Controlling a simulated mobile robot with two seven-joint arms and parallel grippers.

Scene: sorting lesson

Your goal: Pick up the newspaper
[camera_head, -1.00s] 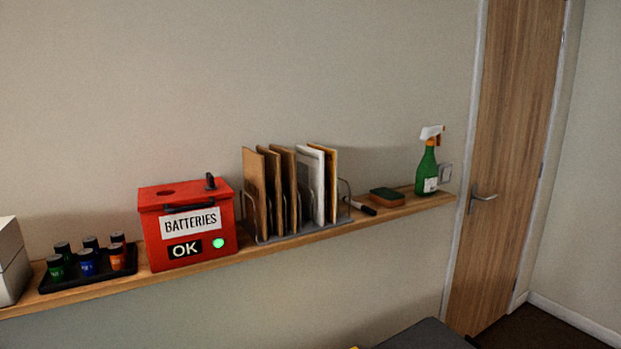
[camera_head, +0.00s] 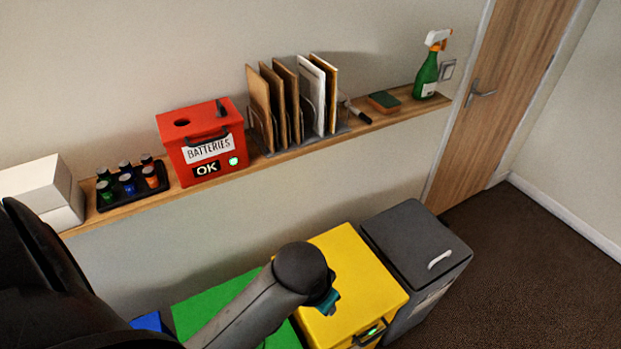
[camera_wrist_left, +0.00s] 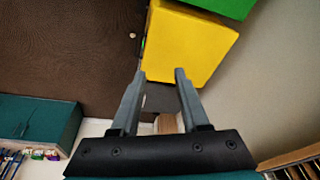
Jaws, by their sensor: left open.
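I cannot make out a newspaper for certain in either view. A wire rack (camera_head: 343,129) on the wall shelf holds several upright brown folders (camera_head: 261,105) and a white-edged flat item (camera_head: 318,88), which I cannot identify. In the left wrist view my left gripper (camera_wrist_left: 160,73) is open, with nothing between its fingers. Its fingertips appear over the edge of the yellow bin. In the head view my left arm reaches in from the lower left, below the shelf and in front of the bins; its fingers cannot be made out there. My right gripper is not in view.
The shelf (camera_head: 232,162) also bears a red battery box (camera_head: 200,130), a tray of small jars (camera_head: 133,193), a sponge (camera_head: 384,102) and a green spray bottle (camera_head: 427,78). Below stand green (camera_head: 205,305), yellow (camera_head: 352,262) and grey (camera_head: 412,235) bins. Carpet is clear at right.

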